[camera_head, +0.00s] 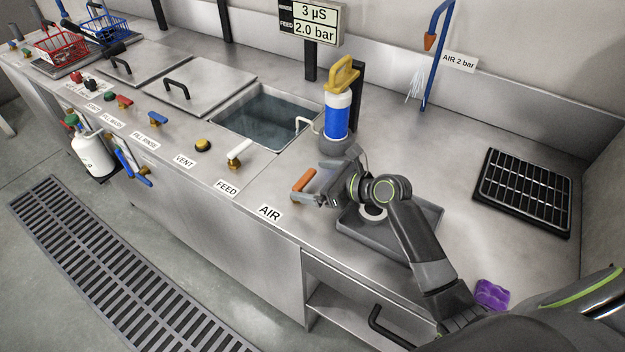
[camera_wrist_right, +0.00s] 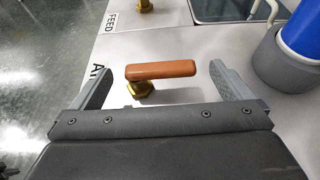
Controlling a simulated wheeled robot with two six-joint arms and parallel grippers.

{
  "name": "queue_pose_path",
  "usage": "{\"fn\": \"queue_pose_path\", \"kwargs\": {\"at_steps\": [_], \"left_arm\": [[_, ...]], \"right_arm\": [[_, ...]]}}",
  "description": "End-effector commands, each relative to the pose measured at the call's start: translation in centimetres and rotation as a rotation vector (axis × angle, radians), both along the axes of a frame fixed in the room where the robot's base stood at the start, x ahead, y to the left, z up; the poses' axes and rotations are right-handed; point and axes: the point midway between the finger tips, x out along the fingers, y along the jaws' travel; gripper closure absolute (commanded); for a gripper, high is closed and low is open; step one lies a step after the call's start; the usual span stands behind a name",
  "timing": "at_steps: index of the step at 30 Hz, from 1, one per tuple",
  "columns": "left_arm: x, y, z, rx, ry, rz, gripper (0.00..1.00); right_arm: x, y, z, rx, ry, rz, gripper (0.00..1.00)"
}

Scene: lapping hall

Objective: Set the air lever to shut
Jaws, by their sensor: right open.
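The air lever has an orange-brown handle (camera_head: 304,180) and stands on the steel counter behind the AIR label (camera_head: 270,213). In the right wrist view the handle (camera_wrist_right: 160,70) lies crosswise on a brass base (camera_wrist_right: 140,90). My right gripper (camera_head: 312,190) is open at the lever. In the right wrist view its two fingers (camera_wrist_right: 168,82) stand to either side of the handle, with a gap on each side. No contact shows. My left gripper is not in view.
A blue filter canister (camera_head: 337,117) with a yellow handle stands behind my right gripper. The white FEED lever (camera_head: 240,152) is to the left. A grey tray (camera_head: 428,213) lies under my right arm. A black rack (camera_head: 523,190) and purple cloth (camera_head: 492,294) are at the right.

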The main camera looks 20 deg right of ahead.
Motion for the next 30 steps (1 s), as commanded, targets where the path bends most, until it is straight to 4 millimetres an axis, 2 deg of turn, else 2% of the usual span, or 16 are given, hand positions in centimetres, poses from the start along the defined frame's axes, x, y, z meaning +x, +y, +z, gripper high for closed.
{"fn": "queue_pose_path", "kwargs": {"at_steps": [12,27,30], "left_arm": [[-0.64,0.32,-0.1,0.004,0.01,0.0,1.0],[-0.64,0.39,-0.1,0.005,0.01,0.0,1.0],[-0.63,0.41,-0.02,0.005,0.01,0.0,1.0]], "right_arm": [[0.73,0.61,-0.38,0.0,0.0,0.0,0.01],[0.7,0.59,-0.38,0.0,0.0,0.0,0.64],[0.69,0.62,-0.35,0.0,0.0,0.001,0.64]]}}
